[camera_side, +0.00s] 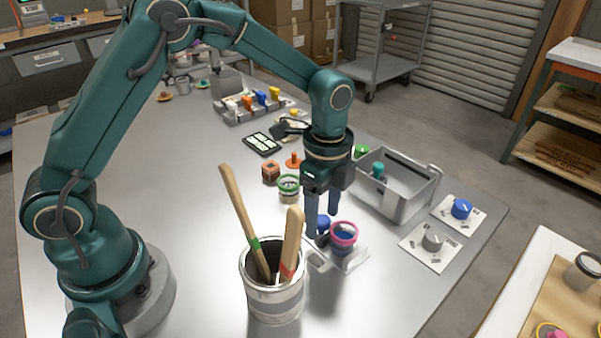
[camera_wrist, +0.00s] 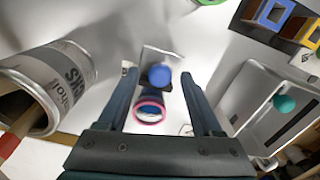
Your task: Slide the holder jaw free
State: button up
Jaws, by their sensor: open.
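The holder (camera_side: 352,258) is a small pale metal stand on the table; its plate also shows in the wrist view (camera_wrist: 160,56). A blue round knob (camera_wrist: 159,77) sits on it, beside a pink-rimmed cup (camera_side: 344,232) with blue inside. The cup also shows in the wrist view (camera_wrist: 150,110). My gripper (camera_side: 321,218) points down over the holder. Its fingers are open, one on each side of the knob in the wrist view (camera_wrist: 158,73), with visible gaps. I cannot tell which part is the jaw; the fingers partly hide the holder in the side view.
A can with wooden sticks (camera_side: 275,301) stands close to the left of the holder. A grey metal bin (camera_side: 405,205) and two dial plates, with a blue dial (camera_side: 461,209) and a grey dial (camera_side: 433,241), lie to the right. A green-rimmed jar (camera_side: 288,188) stands behind.

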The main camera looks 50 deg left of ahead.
grip_shut()
dwell(1.4)
